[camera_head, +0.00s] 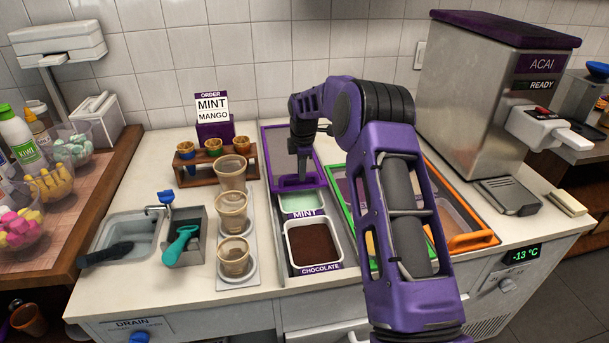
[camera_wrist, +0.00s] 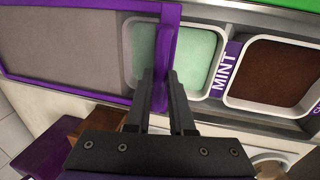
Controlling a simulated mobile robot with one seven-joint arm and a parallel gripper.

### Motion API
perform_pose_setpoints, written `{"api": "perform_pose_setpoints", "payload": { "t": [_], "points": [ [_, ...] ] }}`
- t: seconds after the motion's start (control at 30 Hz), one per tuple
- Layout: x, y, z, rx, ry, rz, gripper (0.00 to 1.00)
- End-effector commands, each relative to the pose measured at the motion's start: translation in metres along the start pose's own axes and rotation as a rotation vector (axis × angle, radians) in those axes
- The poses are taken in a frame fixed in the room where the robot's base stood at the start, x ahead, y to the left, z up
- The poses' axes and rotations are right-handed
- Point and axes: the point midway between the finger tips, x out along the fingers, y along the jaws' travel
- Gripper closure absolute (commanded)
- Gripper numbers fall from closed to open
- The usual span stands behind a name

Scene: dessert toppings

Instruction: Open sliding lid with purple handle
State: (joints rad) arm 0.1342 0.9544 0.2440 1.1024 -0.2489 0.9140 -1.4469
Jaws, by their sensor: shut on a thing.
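The sliding lid (camera_head: 281,147) is a grey panel with a purple frame, and it also shows in the wrist view (camera_wrist: 70,50). It lies over the back of the left freezer well. Its purple handle (camera_wrist: 161,85) runs along the front end. My gripper (camera_wrist: 163,80) is shut on this handle, one finger on each side. The mint tub (camera_wrist: 198,50) is pale green and partly covered by the lid's front edge. The chocolate tub (camera_head: 313,244) in front of it is uncovered. In the head view my arm's end hides part of the lid.
A green-framed lid (camera_head: 332,213) and an orange-framed lid (camera_head: 470,240) lie to the right, partly behind my arm. Several cups, one being this clear cup (camera_head: 234,257), stand just left of the well. The acai machine (camera_head: 485,90) stands at the right.

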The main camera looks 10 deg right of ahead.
Motion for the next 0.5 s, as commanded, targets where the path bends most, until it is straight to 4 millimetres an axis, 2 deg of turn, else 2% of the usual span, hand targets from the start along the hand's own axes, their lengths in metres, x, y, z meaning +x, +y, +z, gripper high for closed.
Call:
{"api": "perform_pose_setpoints", "payload": {
  "t": [0.2, 0.5],
  "points": [
    [0.004, 0.023, -0.001, -0.001, 0.001, 0.001, 1.0],
    [0.007, 0.037, 0.0, 0.0, 0.001, 0.001, 1.0]
  ]
}}
